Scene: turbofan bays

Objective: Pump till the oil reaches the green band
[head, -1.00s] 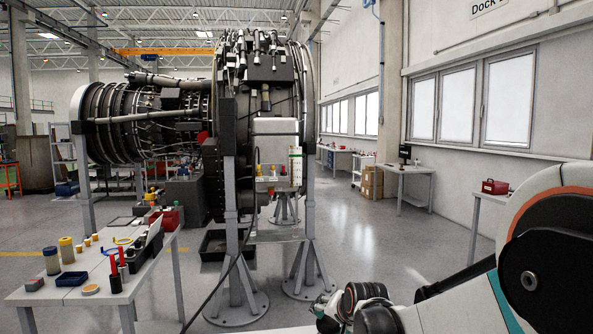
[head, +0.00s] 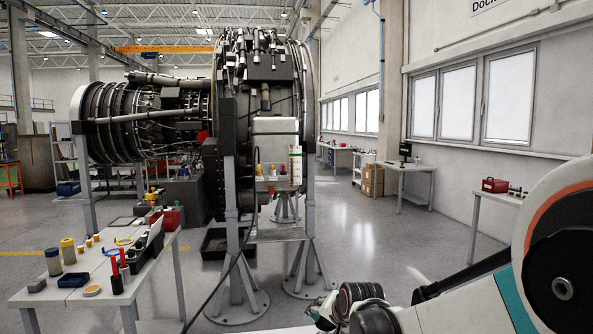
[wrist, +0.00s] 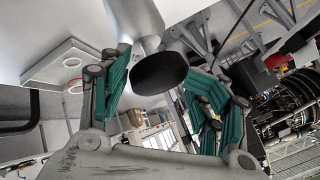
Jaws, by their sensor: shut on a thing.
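The pale oil tank (head: 275,129) is mounted on the front of the engine stand. In the head view, my gripper (head: 325,311) is low at the bottom edge; the pump body is not clearly visible there.
A dark hose (head: 225,279) runs from the engine down to the bottom edge. A workbench (head: 45,297) with jars and tools stands at the left. The engine stand's feet (head: 237,305) are left of my arm. Open floor (head: 375,240) lies to the right.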

